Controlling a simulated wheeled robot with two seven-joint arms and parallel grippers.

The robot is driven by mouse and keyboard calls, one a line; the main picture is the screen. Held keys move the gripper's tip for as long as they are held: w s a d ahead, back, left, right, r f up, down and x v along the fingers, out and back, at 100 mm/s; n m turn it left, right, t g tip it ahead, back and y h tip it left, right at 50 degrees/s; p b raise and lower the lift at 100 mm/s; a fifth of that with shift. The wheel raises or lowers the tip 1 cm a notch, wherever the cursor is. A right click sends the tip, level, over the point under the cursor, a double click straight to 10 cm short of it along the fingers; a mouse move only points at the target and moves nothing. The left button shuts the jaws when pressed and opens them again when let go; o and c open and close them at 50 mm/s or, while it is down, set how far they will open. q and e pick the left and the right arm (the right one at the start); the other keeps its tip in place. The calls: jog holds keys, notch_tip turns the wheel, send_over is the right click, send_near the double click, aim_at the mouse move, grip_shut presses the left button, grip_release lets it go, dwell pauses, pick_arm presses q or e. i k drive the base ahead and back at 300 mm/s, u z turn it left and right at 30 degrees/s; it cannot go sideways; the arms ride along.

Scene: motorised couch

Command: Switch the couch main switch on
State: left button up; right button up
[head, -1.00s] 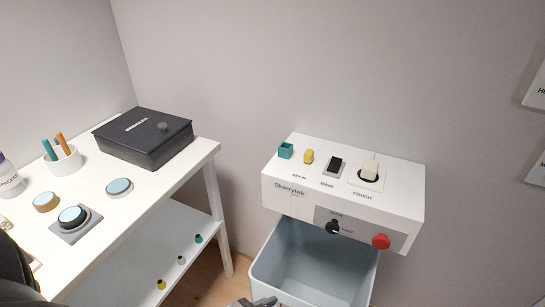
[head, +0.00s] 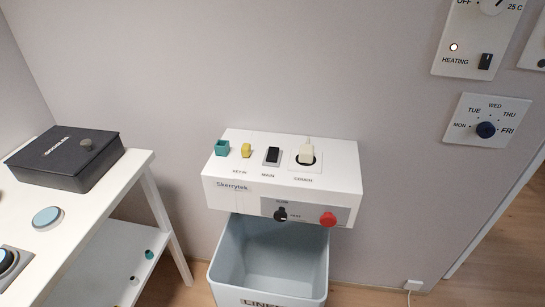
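A white control box (head: 225,192) marked "Skerrytek" is on the wall in the middle of the head view. On its top face is a black rocker switch (head: 272,156) labelled MAIN. I cannot tell which way the rocker is tipped. The front face has a black knob (head: 281,214) and a red button (head: 328,219). Neither of my grippers is in view.
A pale blue bin (head: 268,270) stands open below the control box. A white table (head: 100,205) with a black case (head: 66,158) is at left. A heating panel (head: 470,40) and a day dial panel (head: 485,119) are on the wall at right. Floor is free at lower right.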

aim_at(274, 152)
jog(key=u, duration=0.6)
jog(key=k, duration=1.35)
jog(key=u, duration=0.2)
jog(key=i, duration=0.45)
jog(key=z, duration=1.1)
jog(key=i, duration=1.25)
jog(key=u, duration=0.35)
